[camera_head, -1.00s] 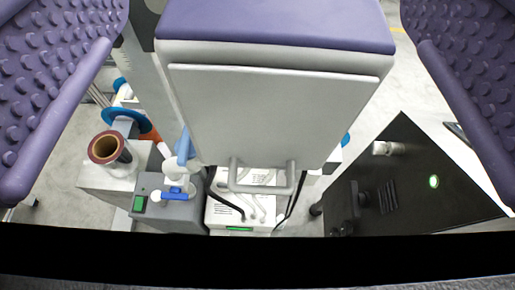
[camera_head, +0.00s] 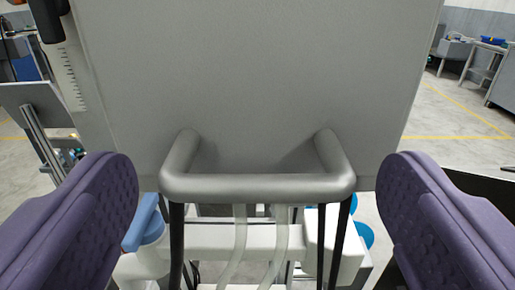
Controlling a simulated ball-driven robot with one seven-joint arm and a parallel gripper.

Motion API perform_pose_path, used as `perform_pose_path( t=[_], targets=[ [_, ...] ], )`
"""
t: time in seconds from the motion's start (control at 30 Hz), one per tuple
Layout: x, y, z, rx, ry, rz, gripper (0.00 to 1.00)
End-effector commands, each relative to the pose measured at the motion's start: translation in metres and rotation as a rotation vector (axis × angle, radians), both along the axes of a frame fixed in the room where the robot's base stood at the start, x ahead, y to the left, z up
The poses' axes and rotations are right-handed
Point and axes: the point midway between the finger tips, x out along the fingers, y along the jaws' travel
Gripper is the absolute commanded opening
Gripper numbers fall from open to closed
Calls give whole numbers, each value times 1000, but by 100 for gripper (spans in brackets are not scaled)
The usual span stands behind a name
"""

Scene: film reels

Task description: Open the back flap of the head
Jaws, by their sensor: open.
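The back flap (camera_head: 260,75) of the head is a large flat grey panel that fills the upper middle of the view. It looks closed. A grey bar handle (camera_head: 257,187) stands out from its lower edge. My gripper (camera_head: 260,195) is open, with one purple padded finger at the left of the handle and the other at the right. There is a clear gap between each finger and the handle, and nothing is held. The top of the head is out of view.
Pale tubes (camera_head: 240,245) and dark rods hang below the handle. A blue-and-white fitting (camera_head: 143,230) is close to the left finger. A ruled column (camera_head: 68,65) stands at the left. Open floor with yellow lines (camera_head: 455,135) and a far bench (camera_head: 490,60) are at the right.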

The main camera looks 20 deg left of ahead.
Motion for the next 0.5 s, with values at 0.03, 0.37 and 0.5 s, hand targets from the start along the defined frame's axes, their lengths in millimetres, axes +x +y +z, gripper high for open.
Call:
perform_pose_path(
  t=[0.03,0.37,0.5],
  targets=[
    [2,1,0,0,-1,0,97],
    [4,1,0,0,-1,0,78],
    [4,1,1,0,-1,0,46]
  ],
)
